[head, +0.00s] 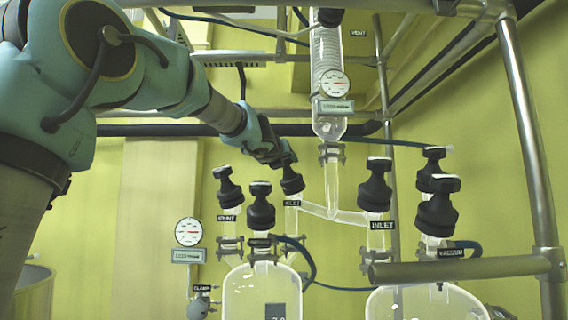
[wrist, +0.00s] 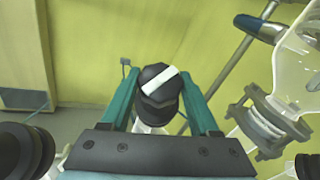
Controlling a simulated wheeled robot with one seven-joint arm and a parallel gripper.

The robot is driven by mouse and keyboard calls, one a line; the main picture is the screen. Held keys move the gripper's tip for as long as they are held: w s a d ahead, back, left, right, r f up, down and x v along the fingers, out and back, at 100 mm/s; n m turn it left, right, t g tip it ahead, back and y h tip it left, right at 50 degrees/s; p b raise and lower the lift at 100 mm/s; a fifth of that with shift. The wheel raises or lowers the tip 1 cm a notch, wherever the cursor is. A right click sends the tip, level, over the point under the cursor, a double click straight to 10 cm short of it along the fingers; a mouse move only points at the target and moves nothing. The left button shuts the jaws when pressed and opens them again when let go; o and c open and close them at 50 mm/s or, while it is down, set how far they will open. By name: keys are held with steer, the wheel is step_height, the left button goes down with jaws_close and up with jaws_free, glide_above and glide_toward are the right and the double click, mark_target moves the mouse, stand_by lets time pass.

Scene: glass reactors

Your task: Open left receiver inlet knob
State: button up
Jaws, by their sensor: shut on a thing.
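The left receiver inlet knob (head: 291,183) is a black ribbed knob above the left "INLET" label (head: 292,203). My gripper (head: 283,163) reaches it from the upper left, and its jaws are at the knob's top. In the wrist view, the knob (wrist: 158,88) sits between the two teal fingers of my gripper (wrist: 160,100). A white bar mark on its top runs diagonally, rising to the right. The gripper is shut on the knob. The fingers partly hide the knob's sides, and the gripper hides its top in the head view.
A vent knob (head: 228,190) and another black knob (head: 260,210) stand close on the left. The right inlet knob (head: 375,190) and vacuum-side knobs (head: 437,212) stand to the right. A glass condenser (head: 328,70) hangs behind. A metal rail (head: 460,268) crosses the front right.

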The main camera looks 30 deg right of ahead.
steer(key=shift+n+t+y, duration=0.3)
steer(key=shift+n+y, duration=0.2)
steer(key=shift+n, duration=0.1)
steer(key=shift+s+d+r+n+t+y, duration=0.1)
steer(key=shift+n+t+y, duration=0.1)
steer(key=shift+n+y, duration=0.35)
steer(key=shift+d+n+t+y, duration=0.1)
steer(key=shift+n+t+y, duration=0.1)
steer(key=shift+n+y, duration=0.3)
steer(key=shift+r+n+y+p, duration=0.1)
steer(key=shift+n+y+p, duration=0.4)
steer(key=shift+n+y, duration=0.45)
steer(key=n+y+p, duration=0.3)
steer(key=shift+a, duration=0.1)
steer(key=shift+n+y+p, duration=0.5)
steer(key=shift+n+p, duration=0.05)
steer(key=shift+n, duration=0.25)
steer(key=shift+f+y, duration=0.2)
steer(key=shift+y, duration=0.1)
steer(key=o, duration=1.4)
